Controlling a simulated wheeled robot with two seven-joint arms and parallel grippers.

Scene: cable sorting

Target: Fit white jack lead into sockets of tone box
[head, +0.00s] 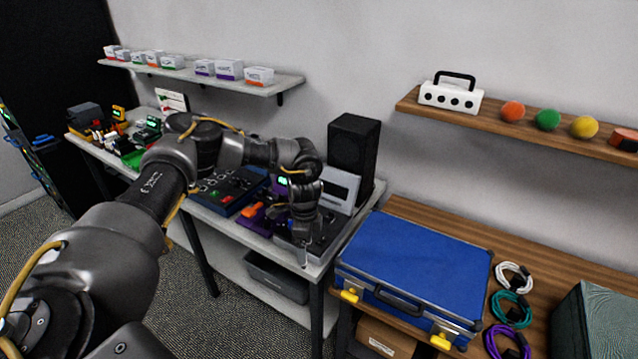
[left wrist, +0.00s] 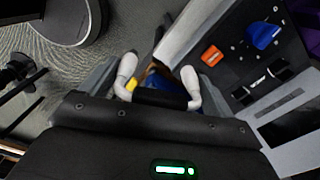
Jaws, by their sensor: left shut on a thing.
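My left gripper (head: 304,238) points down over the front edge of a dark box (head: 330,238) on the grey table, which may be the tone box. A thin pale piece shows below the fingertips. In the left wrist view, two white rounded pieces with a dark bar between them show at the gripper (left wrist: 160,90); they look like the white jack lead held in it, but its shape is unclear. A dark panel with an orange part (left wrist: 211,55) and a blue part (left wrist: 262,37) lies to the right. I cannot see any plug inside a socket. My right gripper is not in view.
A black speaker (head: 353,155) stands behind the dark box. A blue case (head: 415,255) sits on the wooden bench at right, beside coiled white (head: 514,277), teal (head: 511,309) and purple (head: 507,342) cables. A dark blue device (head: 225,190) stands left of the gripper.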

